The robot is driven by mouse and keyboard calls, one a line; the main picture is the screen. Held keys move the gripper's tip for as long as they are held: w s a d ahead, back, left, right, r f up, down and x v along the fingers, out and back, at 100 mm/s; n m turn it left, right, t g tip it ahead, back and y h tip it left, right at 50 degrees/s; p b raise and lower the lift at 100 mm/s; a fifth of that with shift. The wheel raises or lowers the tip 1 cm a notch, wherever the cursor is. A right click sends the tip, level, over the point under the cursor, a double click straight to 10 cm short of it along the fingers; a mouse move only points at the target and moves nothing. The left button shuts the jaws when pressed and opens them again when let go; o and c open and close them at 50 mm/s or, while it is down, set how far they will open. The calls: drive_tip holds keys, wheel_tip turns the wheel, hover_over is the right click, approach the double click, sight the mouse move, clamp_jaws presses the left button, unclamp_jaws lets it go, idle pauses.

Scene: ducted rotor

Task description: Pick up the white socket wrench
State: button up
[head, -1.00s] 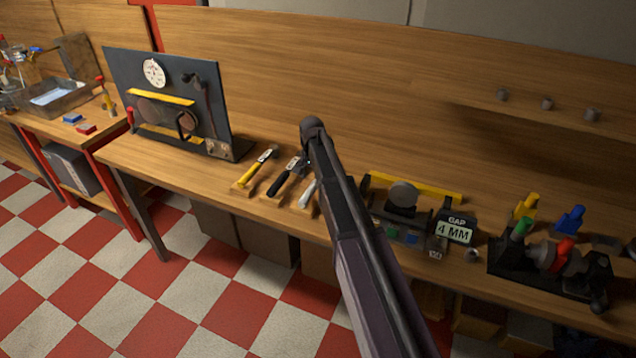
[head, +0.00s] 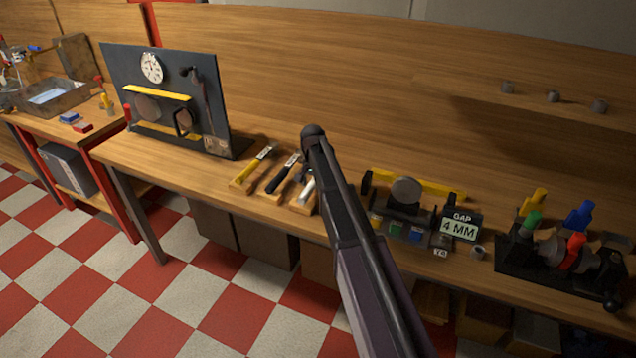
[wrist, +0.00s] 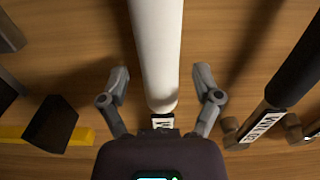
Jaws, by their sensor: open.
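The white socket wrench (head: 307,189) lies on a wooden rest on the bench, third in a row of tools; my arm hides part of it in the head view. In the wrist view its white handle (wrist: 156,50) runs from the top edge down to between my fingers. My gripper (wrist: 163,80) is open, with one finger on each side of the handle and a visible gap on both sides. I cannot tell how far above the handle the fingertips are.
A black-handled tool (head: 283,174) and a yellow-handled tool (head: 253,166) lie to the left of the wrench. A gauge fixture with a yellow bar (head: 430,187) stands to the right, beside a "GAP 4 MM" sign (head: 460,227). A dark panel (head: 165,95) stands at the back left.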

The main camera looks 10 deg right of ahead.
drive_tip(key=shift+f, duration=0.1)
idle(0.5)
clamp_jaws()
